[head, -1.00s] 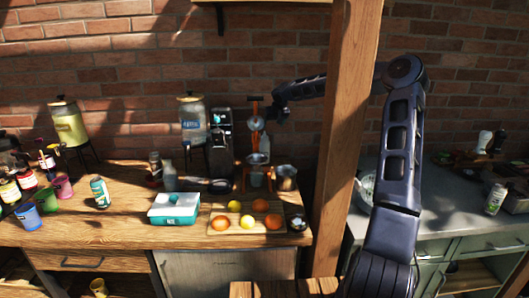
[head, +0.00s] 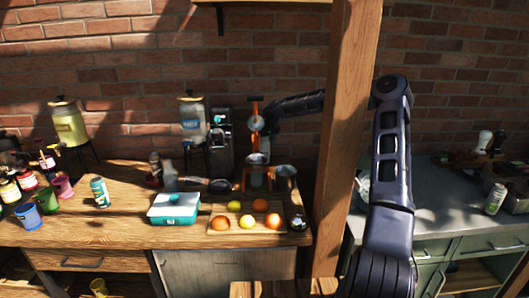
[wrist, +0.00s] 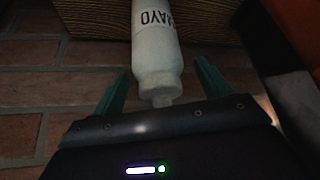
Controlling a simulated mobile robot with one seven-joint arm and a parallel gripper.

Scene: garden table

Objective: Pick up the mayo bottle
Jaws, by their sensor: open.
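The mayo bottle (wrist: 156,45) is white with dark MAYO lettering. In the wrist view it appears upside down, its nozzle pointing toward my palm. My gripper (wrist: 162,85) is open, with one green finger on each side of the bottle's top end. Whether either finger touches it, I cannot tell. In the head view my forearm reaches left behind the wooden post and down behind the orange juicer (head: 255,125). The juicer hides my fingers and I cannot make out the bottle there.
The wooden counter (head: 110,232) holds a teal and white box (head: 174,208), a board (head: 222,229) with fruit, and a steel pot (head: 286,178). A dark pan (head: 221,186) lies left of the juicer. The wooden post (head: 340,160) stands before my forearm. The brick wall (head: 290,60) is close behind.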

